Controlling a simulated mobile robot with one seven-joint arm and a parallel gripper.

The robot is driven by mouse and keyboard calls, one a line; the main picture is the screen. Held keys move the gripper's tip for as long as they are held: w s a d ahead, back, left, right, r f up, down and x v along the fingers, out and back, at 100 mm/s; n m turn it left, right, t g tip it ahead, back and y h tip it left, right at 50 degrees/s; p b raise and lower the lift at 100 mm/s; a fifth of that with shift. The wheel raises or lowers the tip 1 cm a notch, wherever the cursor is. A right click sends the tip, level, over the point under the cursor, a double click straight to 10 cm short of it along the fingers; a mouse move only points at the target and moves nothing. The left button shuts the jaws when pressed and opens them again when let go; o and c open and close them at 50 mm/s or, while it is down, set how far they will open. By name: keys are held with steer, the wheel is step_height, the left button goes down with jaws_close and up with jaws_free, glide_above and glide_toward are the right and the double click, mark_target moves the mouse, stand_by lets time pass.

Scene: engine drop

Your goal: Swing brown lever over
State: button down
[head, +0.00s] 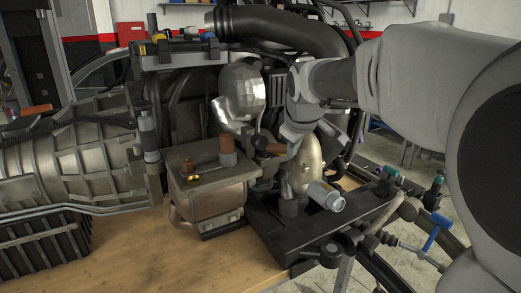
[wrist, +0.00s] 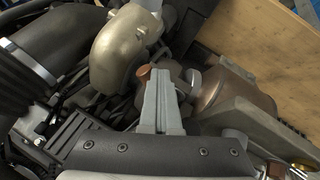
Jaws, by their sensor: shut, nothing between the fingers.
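A short brown handle (head: 227,145) stands upright in a grey collar on a metal box in the head view. A second brown piece (head: 272,149) lies sideways beside my gripper (head: 292,137), and I cannot tell which is the lever. In the wrist view a round copper-brown end (wrist: 144,70) shows at the tips of my gripper (wrist: 154,73). The fingers are shut together and hold nothing. They look close to that brown end, but I cannot tell whether they touch. In the head view the fingertips are partly hidden among engine parts.
A metal dome (head: 241,90) and a thick black pipe (head: 282,28) crowd the space above and behind. A brass-coloured part (head: 305,163) sits right below my wrist. A blue handle (head: 437,230) is at the right. The wooden bench (head: 190,265) is bare in front.

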steer(key=shift+w+d+f, duration=0.1)
steer(key=shift+w+d, duration=0.5)
steer(key=shift+w, duration=0.1)
steer(key=shift+w+d, duration=0.15)
steer(key=shift+r, duration=0.25)
